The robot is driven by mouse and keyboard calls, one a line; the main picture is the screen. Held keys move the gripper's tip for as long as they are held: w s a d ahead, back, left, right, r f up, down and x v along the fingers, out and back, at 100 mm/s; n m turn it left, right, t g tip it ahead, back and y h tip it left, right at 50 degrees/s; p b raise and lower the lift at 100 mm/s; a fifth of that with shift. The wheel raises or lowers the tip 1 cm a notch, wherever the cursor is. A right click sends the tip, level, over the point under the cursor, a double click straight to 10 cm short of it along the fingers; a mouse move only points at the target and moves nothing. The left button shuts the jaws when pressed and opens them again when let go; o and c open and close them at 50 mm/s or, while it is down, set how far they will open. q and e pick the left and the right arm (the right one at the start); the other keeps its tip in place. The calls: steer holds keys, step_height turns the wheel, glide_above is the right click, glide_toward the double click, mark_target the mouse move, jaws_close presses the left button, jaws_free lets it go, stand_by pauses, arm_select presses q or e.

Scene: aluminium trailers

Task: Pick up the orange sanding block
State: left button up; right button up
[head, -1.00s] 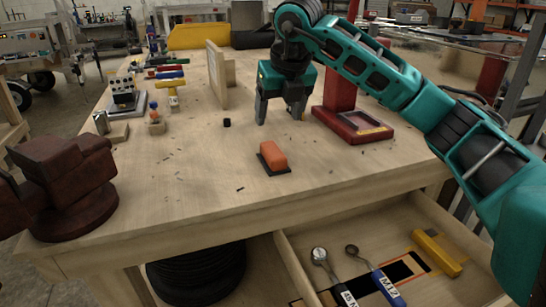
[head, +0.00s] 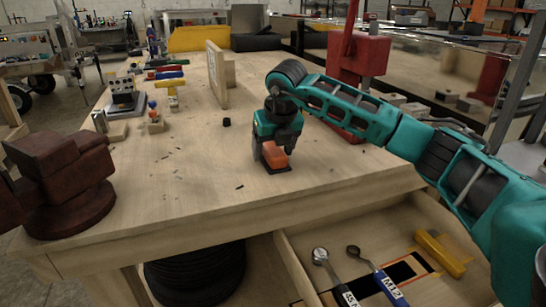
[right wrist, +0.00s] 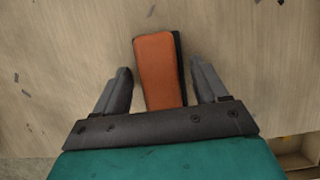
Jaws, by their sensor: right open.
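The orange sanding block (head: 275,158) with a dark base lies on the wooden workbench in the head view. My right gripper (head: 273,154) is down at the block, with its dark fingers around it. In the right wrist view the orange sanding block (right wrist: 158,72) sits between the two open fingers of my right gripper (right wrist: 162,84). A gap shows on each side, so neither finger appears to touch it. Part of the block's near end is hidden by the gripper body. My left gripper is not in view.
A dark red vise (head: 65,185) stands at the bench's left front corner. A red press (head: 358,55) stands behind my right arm. An open drawer (head: 315,245) below the front edge holds wrenches and a yellow tool. An upright wooden board (head: 217,75) stands behind the block.

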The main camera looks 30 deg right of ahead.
steer(key=shift+f, duration=0.25)
stand_by(0.5)
steer(key=shift+c, duration=0.3)
steer(key=c, duration=0.8)
